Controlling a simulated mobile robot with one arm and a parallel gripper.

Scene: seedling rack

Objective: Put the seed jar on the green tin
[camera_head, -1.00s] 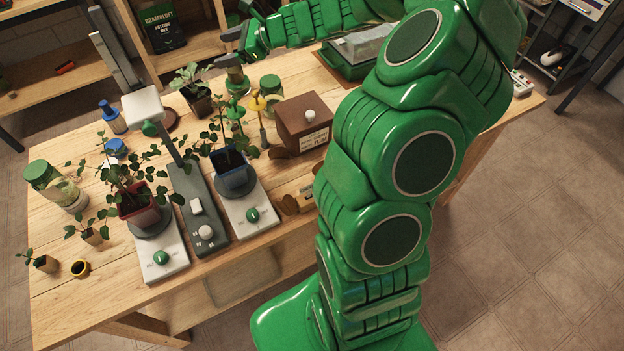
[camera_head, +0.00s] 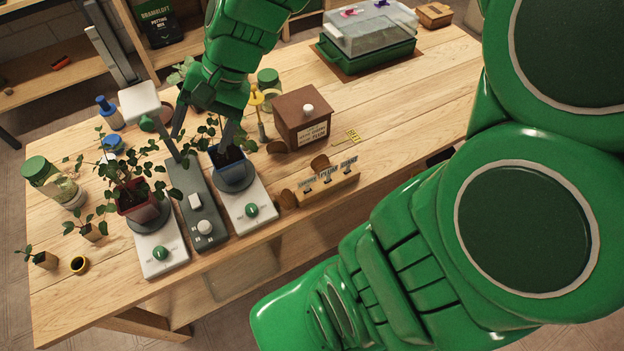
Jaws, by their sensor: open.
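My gripper (camera_head: 204,126) is open, its fingers pointing down over the bench beside the blue-potted plant (camera_head: 229,157). No object shows between its fingers. Another green-lidded jar (camera_head: 268,82) stands behind the blue-potted plant, right of my gripper. I cannot tell which one is the seed jar. I cannot make out the green tin; my gripper and forearm cover part of the bench there.
A red-potted plant (camera_head: 138,206), a grey lamp base (camera_head: 194,205) and a white scale (camera_head: 249,205) crowd the front. A brown box (camera_head: 301,118), a label rack (camera_head: 327,183) and a green propagator (camera_head: 367,58) stand to the right. Bare bench lies right of the box.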

